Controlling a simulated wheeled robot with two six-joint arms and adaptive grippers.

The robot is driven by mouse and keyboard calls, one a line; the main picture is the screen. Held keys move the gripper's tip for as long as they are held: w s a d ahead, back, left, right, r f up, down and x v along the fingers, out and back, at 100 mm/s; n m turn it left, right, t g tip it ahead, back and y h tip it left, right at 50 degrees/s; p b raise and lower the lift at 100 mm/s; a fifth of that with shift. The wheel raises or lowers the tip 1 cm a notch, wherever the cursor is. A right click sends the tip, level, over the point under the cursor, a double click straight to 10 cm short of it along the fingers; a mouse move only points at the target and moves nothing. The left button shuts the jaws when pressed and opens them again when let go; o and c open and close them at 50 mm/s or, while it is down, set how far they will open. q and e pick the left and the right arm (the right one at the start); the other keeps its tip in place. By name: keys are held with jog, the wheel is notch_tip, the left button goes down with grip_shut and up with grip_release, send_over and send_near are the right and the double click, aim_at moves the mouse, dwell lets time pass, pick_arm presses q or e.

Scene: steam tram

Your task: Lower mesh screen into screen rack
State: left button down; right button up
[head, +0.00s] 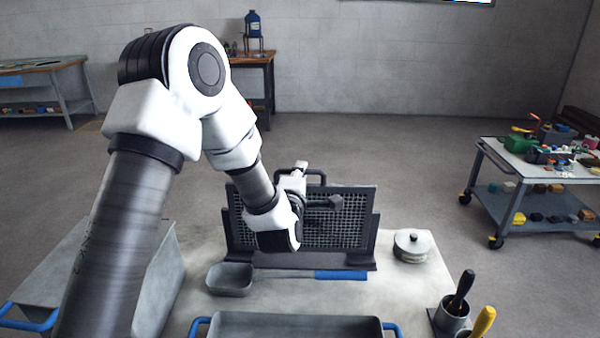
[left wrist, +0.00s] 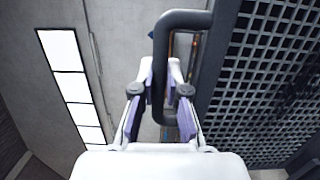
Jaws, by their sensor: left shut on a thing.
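The mesh screen (head: 345,220) is a dark upright panel with a fine grid and a bar handle (head: 316,173) on its top edge. It stands between the side posts of the dark screen rack (head: 372,240), its lower edge close to the rack's base; I cannot tell whether it touches bottom. My left gripper (head: 301,168) is shut on the screen's handle, and my wrist hides part of the panel's left half. In the left wrist view, the fingers (left wrist: 160,75) close around the dark handle (left wrist: 183,20), beside the mesh (left wrist: 265,85). My right gripper is not in view.
On the pale worktop (head: 415,275) are a small grey tray (head: 229,279), a blue-handled tool (head: 340,275) and a round lidded tin (head: 412,246). A grey bin with blue handles (head: 295,325) is in front. A cup (head: 452,315) holds handled tools at right.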

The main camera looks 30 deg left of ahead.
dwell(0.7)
pick_arm(q)
jog(key=shift+f+b, duration=0.4)
jog(key=shift+b, duration=0.05)
jog(key=shift+f+b, duration=0.9)
jog(key=c, duration=1.1)
grip_release()
jog(key=v, duration=0.8)
jog(key=shift+r, duration=0.1)
